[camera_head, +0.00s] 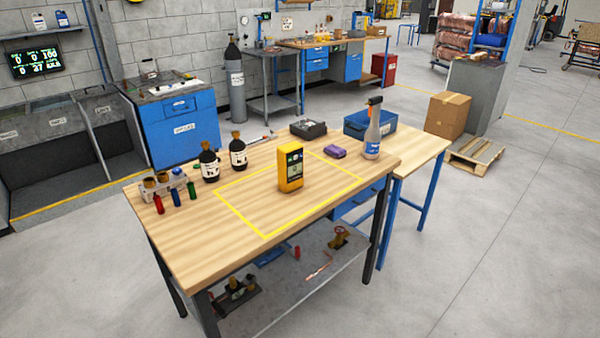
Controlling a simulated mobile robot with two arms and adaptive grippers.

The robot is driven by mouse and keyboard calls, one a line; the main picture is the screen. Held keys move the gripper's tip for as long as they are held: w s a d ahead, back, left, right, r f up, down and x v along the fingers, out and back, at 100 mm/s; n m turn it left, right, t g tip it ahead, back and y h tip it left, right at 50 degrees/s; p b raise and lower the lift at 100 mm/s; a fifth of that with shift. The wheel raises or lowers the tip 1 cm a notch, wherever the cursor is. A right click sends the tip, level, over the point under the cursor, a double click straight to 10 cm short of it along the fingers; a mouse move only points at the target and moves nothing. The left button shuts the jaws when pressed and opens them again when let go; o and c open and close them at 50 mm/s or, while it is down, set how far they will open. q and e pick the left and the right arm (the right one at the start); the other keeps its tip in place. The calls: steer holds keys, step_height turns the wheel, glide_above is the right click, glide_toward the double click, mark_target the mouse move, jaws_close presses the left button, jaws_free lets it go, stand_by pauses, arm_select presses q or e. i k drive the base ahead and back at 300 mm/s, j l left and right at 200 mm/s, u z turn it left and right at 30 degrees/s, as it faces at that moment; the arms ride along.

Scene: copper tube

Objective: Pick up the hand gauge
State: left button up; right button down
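Neither of my grippers shows in the head view.
The bench's front is clear.

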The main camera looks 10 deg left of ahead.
mark_target(291, 174)
steer(key=i+j+z, duration=0.1)
steer(key=j+z, duration=0.2)
steer(key=i+j+z, duration=0.1)
steer(key=j+z, duration=0.25)
steer(key=j, duration=0.15)
steer(key=j+z, duration=0.3)
steer(key=i+j, duration=0.05)
steer(key=j, duration=0.05)
